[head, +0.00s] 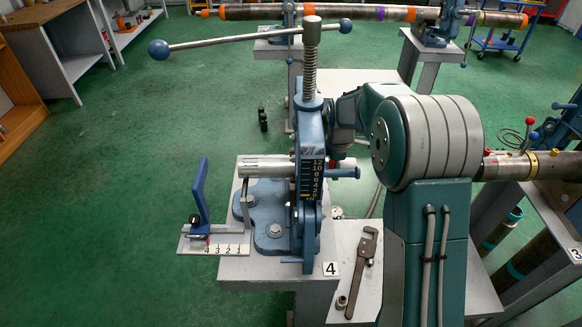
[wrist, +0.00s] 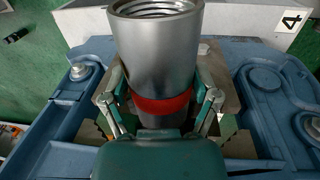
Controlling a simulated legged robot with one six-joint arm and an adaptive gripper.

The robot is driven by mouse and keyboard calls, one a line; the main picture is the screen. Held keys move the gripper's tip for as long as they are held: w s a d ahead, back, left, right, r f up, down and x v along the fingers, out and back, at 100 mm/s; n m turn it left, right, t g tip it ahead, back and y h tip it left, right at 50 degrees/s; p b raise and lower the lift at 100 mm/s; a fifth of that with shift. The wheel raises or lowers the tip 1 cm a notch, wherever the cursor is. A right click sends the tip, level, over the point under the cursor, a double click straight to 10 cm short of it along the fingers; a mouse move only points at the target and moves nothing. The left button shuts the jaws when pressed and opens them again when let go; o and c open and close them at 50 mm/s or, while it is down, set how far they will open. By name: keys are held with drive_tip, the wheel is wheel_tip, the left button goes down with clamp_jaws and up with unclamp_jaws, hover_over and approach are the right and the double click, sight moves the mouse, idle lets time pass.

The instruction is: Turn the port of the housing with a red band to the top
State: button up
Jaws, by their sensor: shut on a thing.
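The housing is a silver metal cylinder (wrist: 155,50) with a threaded open end towards the top of the wrist view. A red band (wrist: 160,106) runs around it near my gripper. In the head view the housing (head: 264,168) lies level and sticks out left from the blue vise (head: 308,130) marked 4. My gripper (wrist: 162,97) is shut on the housing, one finger on each side at the red band. In the head view the vise and my arm mostly hide my gripper. I cannot make out a port on the visible side of the housing.
A ruler plate (head: 222,245) with a blue upright flag (head: 200,195) stands left of the vise. The vise's long handle (head: 240,40) spans above. A pipe wrench (head: 360,270) lies on the stand. Another vise with pipe (head: 540,163) is at right.

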drive_tip(key=shift+t, duration=0.5)
drive_tip(key=shift+r+t, duration=0.1)
drive_tip(key=shift+t, duration=0.7)
drive_tip(key=shift+t, duration=0.8)
drive_tip(key=o, duration=1.1)
drive_tip(key=shift+s, duration=0.1)
